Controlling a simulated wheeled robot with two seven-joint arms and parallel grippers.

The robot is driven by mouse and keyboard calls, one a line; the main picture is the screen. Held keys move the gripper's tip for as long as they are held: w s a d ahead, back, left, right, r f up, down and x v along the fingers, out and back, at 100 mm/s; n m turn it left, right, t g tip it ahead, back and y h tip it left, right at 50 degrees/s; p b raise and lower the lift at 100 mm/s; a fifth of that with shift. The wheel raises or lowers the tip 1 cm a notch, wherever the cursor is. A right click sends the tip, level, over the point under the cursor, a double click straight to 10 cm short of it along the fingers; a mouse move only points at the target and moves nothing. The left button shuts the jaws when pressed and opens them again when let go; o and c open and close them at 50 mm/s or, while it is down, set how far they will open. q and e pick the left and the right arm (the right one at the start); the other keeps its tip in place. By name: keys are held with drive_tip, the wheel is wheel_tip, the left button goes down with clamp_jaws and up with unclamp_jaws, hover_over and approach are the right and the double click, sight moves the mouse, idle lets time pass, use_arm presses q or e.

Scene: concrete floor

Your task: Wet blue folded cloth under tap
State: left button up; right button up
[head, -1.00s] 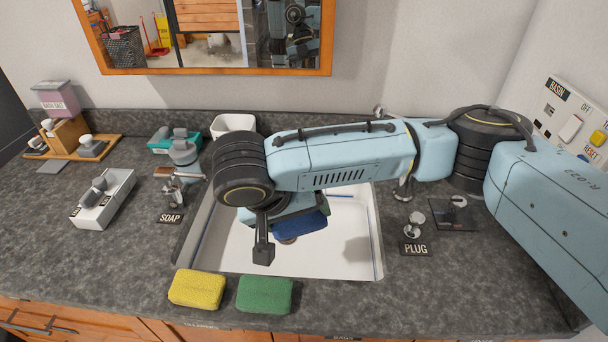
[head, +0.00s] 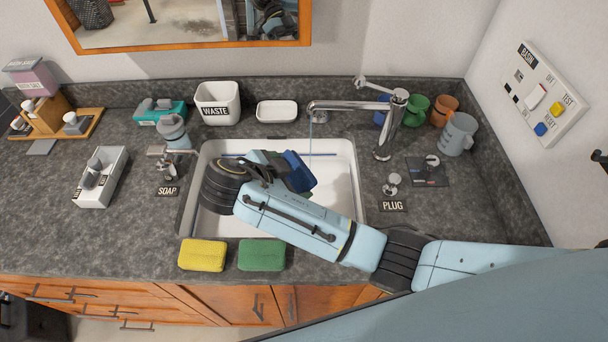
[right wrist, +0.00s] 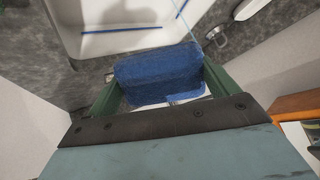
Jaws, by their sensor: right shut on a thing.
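The blue folded cloth (head: 299,172) is held over the white basin (head: 345,190), and it fills the middle of the right wrist view (right wrist: 160,75). My right gripper (head: 284,172) is shut on it, with a green finger on each side in the right wrist view. The chrome tap (head: 355,106) stands behind the basin, its spout reaching left. A thin stream of water (head: 310,138) falls from the spout close to the cloth's right edge. I cannot tell whether the stream touches the cloth. My left gripper is not in view.
A yellow sponge (head: 202,255) and a green sponge (head: 262,255) lie at the front edge. The soap dispenser (head: 168,160) is left of the basin, the plug knob (head: 392,184) right. A waste bin (head: 217,103), white dish (head: 276,111) and several mugs (head: 458,134) stand behind.

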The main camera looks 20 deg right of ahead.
sight(301, 186)
drive_tip(key=shift+s+d+f+m+h+p, duration=0.15)
drive_tip(key=shift+s+d+f+m+h, duration=0.1)
drive_tip(key=shift+s+d+m, duration=0.25)
drive_tip(key=shift+s+d+f+m+h+p, duration=0.15)
drive_tip(key=shift+s+d+m+h, duration=0.15)
drive_tip(key=shift+s+d, duration=0.25)
drive_tip(key=shift+s+d+f+g, duration=0.1)
drive_tip(key=shift+s+d+g, duration=0.05)
drive_tip(key=shift+d+g, duration=0.15)
drive_tip(key=shift+f, duration=0.1)
drive_tip(key=w+d+f+b, duration=0.1)
drive_tip(key=w+d+b, duration=0.2)
drive_tip(key=w+b, duration=0.2)
drive_tip(key=w+d+f+b, duration=0.1)
drive_tip(key=w+d+b, duration=0.1)
drive_tip(key=w+b, duration=0.2)
drive_tip(key=shift+w+d+f+b, duration=0.35)
drive_tip(key=shift+w+d, duration=0.05)
drive_tip(key=shift+w, duration=1.45)
drive_tip(key=shift+s+a+p, duration=0.55)
drive_tip(key=shift+s+p, duration=0.3)
drive_tip(key=shift+s, duration=0.35)
drive_tip(key=shift+s+a+p, duration=0.6)
drive_tip(key=shift+s+p, duration=0.25)
drive_tip(key=shift+s, duration=0.4)
drive_tip(key=shift+s+a+p, duration=0.55)
drive_tip(key=shift+s+p, duration=0.3)
drive_tip(key=shift+s, duration=0.35)
